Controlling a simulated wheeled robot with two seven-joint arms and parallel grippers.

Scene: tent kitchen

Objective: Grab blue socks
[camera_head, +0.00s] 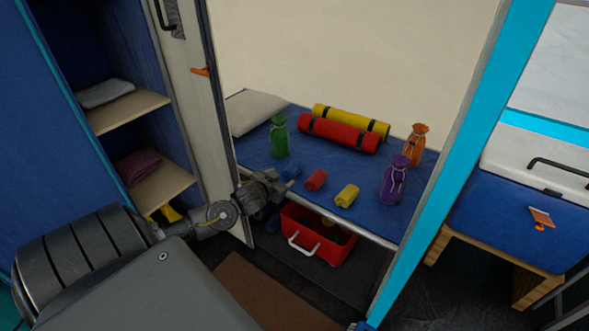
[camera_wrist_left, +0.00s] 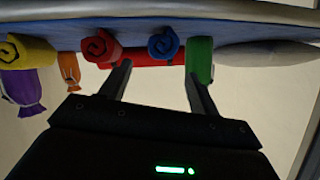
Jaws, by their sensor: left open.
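The blue socks, a small rolled bundle (camera_head: 291,171), lie on the blue bed near its front edge in the head view, partly hidden by my left gripper. In the left wrist view, which is upside down, the blue roll (camera_wrist_left: 164,45) shows its spiral end beyond the fingertips, between the two fingers. My left gripper (camera_head: 280,183) is open and empty at the front edge of the bed, close to the blue socks. Its two spread fingers also show in the wrist view (camera_wrist_left: 157,68). Whether they touch the socks cannot be told. My right gripper is not in view.
Red (camera_head: 316,180) and yellow (camera_head: 347,195) rolls lie right of the blue one on the bed (camera_head: 345,170). A red crate (camera_head: 335,250) sits below. An open cabinet door (camera_head: 188,90) is left.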

